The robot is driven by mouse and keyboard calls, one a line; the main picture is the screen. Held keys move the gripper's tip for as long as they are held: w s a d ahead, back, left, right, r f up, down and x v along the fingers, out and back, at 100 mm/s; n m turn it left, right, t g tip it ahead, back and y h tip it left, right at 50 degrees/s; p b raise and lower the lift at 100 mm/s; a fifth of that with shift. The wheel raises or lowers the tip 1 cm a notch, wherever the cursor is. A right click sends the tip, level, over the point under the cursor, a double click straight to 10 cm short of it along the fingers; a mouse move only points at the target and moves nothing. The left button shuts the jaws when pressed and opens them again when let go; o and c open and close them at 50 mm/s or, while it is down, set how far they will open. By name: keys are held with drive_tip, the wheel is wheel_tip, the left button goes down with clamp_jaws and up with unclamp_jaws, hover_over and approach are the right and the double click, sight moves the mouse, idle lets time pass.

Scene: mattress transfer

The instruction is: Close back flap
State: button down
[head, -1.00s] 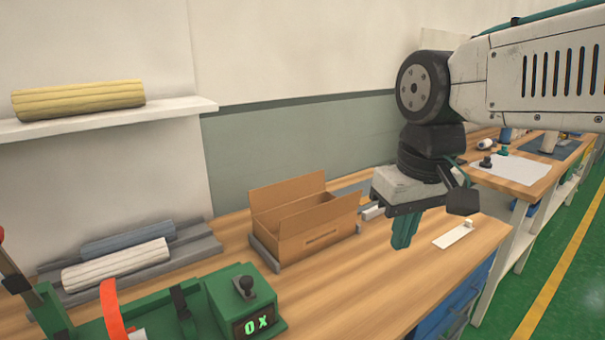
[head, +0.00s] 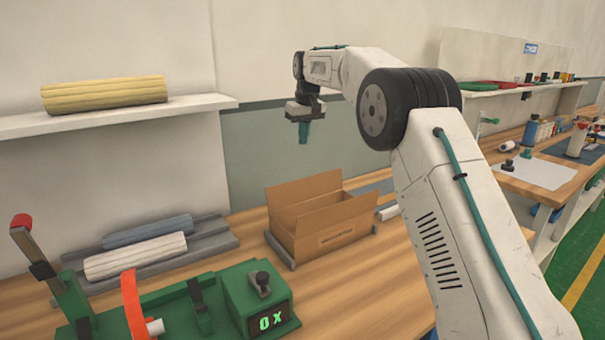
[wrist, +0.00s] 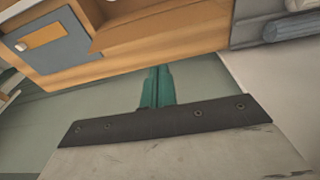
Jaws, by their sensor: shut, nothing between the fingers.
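An open brown cardboard box (head: 335,240) stands on the wooden bench in the head view. Its back flap (head: 303,190) stands up along the wall side, and the front and right flaps also look raised. My gripper (head: 303,141) is above and behind the box, near the wall, pointing down, apart from the flap. Its green fingers are together and empty. In the wrist view the closed fingers (wrist: 157,84) point toward the bench's back edge, and part of the box (wrist: 160,18) shows at the top, cut off by the frame.
A grey tray (head: 215,243) with a blue and a white roll lies left of the box. A yellow roll (head: 105,95) lies on a wall shelf (head: 150,110). A green fixture with a display (head: 270,322) stands in front. The air around my gripper is clear.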

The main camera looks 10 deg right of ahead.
drive_tip(key=w+f, duration=0.4)
hover_over(307, 189)
drive_tip(key=w+a, duration=0.1)
drive_tip(key=w, duration=0.1)
wheel_tip(307, 189, down, 9)
drive_tip(key=shift+s, duration=0.15)
drive_tip(key=shift+s+a, duration=0.15)
drive_tip(key=shift+a, duration=0.05)
